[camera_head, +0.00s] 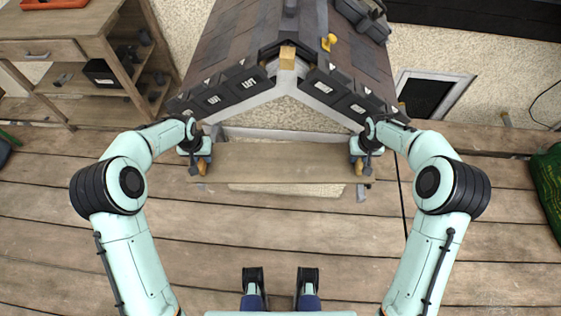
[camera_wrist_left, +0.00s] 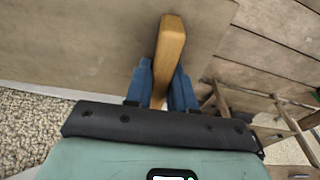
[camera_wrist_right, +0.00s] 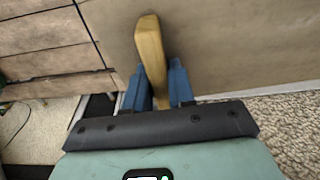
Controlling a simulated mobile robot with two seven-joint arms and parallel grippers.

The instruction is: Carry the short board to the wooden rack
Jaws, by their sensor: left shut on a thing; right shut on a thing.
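The short board (camera_head: 280,163) is a plain brown plank lying across the middle of the head view, in front of the small tiled roof. A wooden handle stands at each end of it. My left gripper (camera_head: 202,165) is shut on the left handle (camera_wrist_left: 170,45), which stands between its blue fingers in the left wrist view. My right gripper (camera_head: 360,165) is shut on the right handle (camera_wrist_right: 150,48) in the same way. The board fills much of both wrist views. A wooden shelved rack (camera_head: 75,48) stands at the upper left of the head view, apart from the board.
The tiled roof (camera_head: 225,42) with dark edge tiles is just beyond the board. The plank floor (camera_head: 60,225) is clear at the left and in front. A green bag-like object (camera_head: 550,190) lies at the right edge. A dark framed opening (camera_head: 430,97) is at the right.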

